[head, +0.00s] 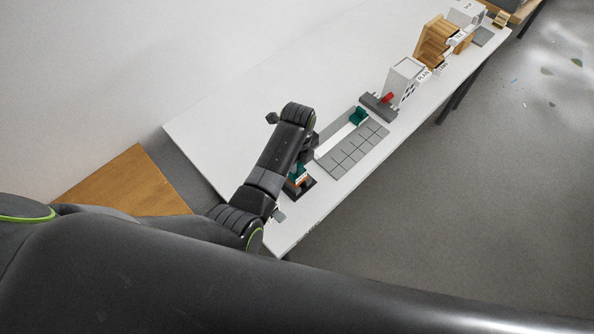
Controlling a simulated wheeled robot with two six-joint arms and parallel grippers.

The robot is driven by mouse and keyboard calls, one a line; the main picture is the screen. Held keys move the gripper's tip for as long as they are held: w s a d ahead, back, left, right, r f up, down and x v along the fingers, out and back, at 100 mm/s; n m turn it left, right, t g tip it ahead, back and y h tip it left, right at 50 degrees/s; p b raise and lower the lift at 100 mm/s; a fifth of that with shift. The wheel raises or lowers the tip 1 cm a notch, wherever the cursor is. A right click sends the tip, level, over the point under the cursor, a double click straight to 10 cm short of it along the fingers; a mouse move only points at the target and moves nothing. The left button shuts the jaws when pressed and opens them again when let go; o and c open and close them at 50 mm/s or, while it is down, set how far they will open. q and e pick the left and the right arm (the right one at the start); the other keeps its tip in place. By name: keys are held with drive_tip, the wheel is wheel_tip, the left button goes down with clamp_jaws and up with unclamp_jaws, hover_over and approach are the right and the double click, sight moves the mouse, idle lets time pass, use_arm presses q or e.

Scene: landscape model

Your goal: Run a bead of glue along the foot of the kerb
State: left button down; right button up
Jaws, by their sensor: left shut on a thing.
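A grey slab (352,157) with a grid of paving lines lies on the white table. A long white strip (336,140), which looks like the kerb, runs along it. A dark green block (358,116) stands at the strip's far end. My left gripper (308,160) is beside the slab's near left end, mostly hidden by its own arm. It is shut on a small green and orange thing (297,176), apparently the glue bottle, at a black stand (300,189). I cannot tell whether the bottle is clear of the stand. My right gripper is out of view.
A grey piece with a red part (387,98), a white box-like block (403,78) and a wooden rack (436,42) stand farther along the table (225,115). Free table lies left of the slab. The table's front edge is close to the stand.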

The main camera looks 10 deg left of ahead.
use_arm(q)
wheel_tip(320, 180, up, 2)
drive_tip(key=shift+r+p, duration=0.15)
drive_tip(key=shift+p, duration=0.7)
drive_tip(key=shift+r, duration=1.8)
